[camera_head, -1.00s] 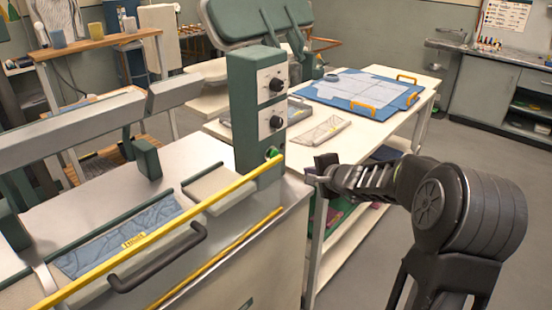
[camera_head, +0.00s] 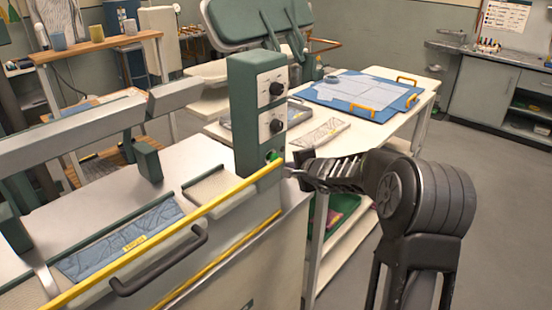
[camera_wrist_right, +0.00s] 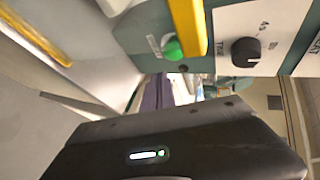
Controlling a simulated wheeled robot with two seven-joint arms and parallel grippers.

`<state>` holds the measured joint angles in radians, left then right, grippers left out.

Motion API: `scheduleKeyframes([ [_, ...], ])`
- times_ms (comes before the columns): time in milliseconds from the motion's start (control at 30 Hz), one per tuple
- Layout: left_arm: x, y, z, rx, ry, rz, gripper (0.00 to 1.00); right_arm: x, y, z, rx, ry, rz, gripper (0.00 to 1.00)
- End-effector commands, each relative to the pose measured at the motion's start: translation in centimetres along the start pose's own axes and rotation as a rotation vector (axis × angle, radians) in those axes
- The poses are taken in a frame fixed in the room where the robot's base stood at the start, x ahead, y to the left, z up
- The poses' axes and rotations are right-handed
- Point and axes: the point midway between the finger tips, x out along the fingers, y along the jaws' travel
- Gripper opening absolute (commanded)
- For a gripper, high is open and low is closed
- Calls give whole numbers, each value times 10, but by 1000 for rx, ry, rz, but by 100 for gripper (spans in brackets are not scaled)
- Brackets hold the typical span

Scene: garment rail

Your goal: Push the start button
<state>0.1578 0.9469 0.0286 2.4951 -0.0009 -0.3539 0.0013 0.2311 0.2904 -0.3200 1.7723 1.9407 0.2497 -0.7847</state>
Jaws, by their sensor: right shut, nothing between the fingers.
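The green start button (camera_head: 272,156) sits low on the front of the dark green control box (camera_head: 243,115), partly behind the yellow bar (camera_head: 180,228). In the right wrist view the round green button (camera_wrist_right: 173,48) shows beside the yellow bar's end (camera_wrist_right: 188,25). My right gripper (camera_head: 299,172) is shut and empty, just right of the button and apart from it in the head view. In the wrist view its dark body fills the bottom. My left gripper is not in view.
Two black knobs (camera_head: 276,89) sit above the button; one shows in the wrist view (camera_wrist_right: 245,52). A black handle (camera_head: 160,262) sticks out from the press front. A white table (camera_head: 365,135) with a blue board (camera_head: 362,94) stands behind my right arm. Open floor lies at right.

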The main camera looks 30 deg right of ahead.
Motion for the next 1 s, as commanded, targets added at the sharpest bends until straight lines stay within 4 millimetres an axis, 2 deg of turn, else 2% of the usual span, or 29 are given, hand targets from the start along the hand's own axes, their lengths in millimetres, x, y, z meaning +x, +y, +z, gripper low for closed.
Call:
scheduleKeyframes([
  [100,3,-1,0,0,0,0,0,10,-4,5,-1,0,0,0],
  [300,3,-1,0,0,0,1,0,17,-8,9,0,1,0,0],
  [1000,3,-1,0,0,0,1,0,17,-9,9,1,1,-1,0],
])
